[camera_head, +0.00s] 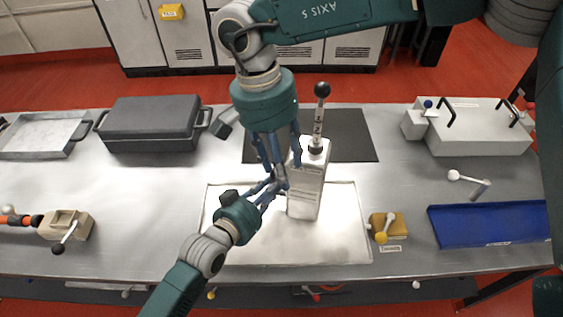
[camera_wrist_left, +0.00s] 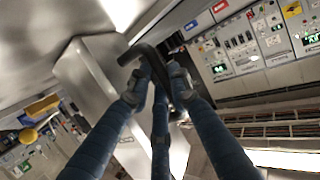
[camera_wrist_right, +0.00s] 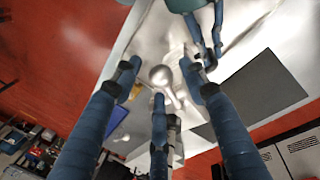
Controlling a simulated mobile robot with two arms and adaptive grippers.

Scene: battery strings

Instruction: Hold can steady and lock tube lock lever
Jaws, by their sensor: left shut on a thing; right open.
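The white can (camera_head: 307,190) stands upright on the pale mat. A numbered tube (camera_head: 318,125) with a black ball on top rises from it. My left gripper (camera_head: 275,187) is shut on the can's dark handle (camera_wrist_left: 147,54), clearest in the left wrist view, where the can's side (camera_wrist_left: 88,80) also shows. My right gripper (camera_head: 282,168) points down, open, beside the can and just above the left one. In the right wrist view a pale ball-ended lever (camera_wrist_right: 162,76) lies between its spread fingers (camera_wrist_right: 160,85); contact cannot be told. The head view hides this lever behind the fingers.
The pale mat (camera_head: 345,245) lies under the can. A yellow block with a lever (camera_head: 378,220) and a blue tray (camera_head: 490,222) are to the right. A dark case (camera_head: 150,125) stands back left, a white box (camera_head: 480,130) back right. My two grippers are very close together.

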